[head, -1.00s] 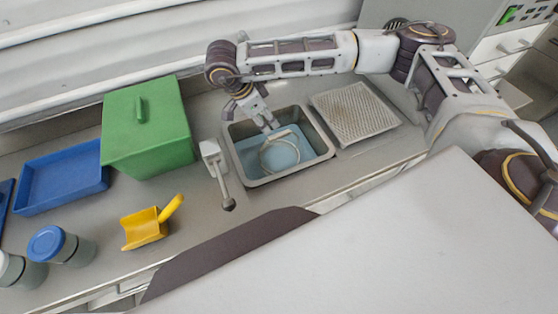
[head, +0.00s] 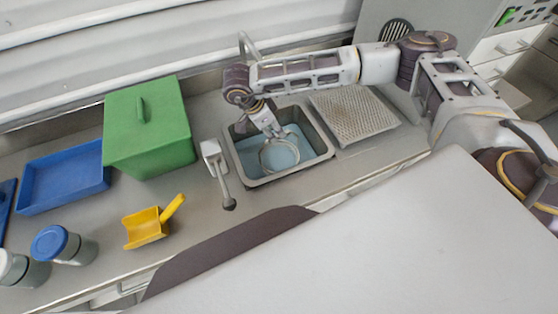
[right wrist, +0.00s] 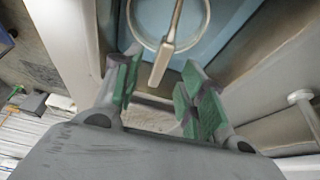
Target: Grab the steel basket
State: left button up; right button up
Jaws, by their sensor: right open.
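The steel basket (head: 279,158) shows as a pale round rim inside the sink (head: 254,182), over its blue bottom. In the right wrist view its rim (right wrist: 136,30) is at the top, and a straight handle (right wrist: 167,52) points toward my fingers. My right gripper (head: 273,131) is over the back part of the sink, close to the basket. In the right wrist view the green-padded fingers of this gripper (right wrist: 160,88) are apart, with nothing held between them. The handle's end lies near the gap; I cannot tell its depth. Part of the basket is hidden by the gripper in the head view.
A perforated drain plate (head: 355,112) lies right of the sink. A grey lever-like fixture (head: 221,174) stands at its left. A green lidded box (head: 150,135), blue tray (head: 62,180), yellow scoop (head: 147,227) and blue-lidded jar (head: 62,245) are farther left.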

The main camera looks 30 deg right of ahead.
jog(key=shift+p+x, duration=0.6)
jog(key=shift+x, duration=1.85)
jog(key=shift+d, duration=0.2)
grip_shut()
jog(key=shift+w+r, duration=0.1)
jog(key=shift+r, duration=0.05)
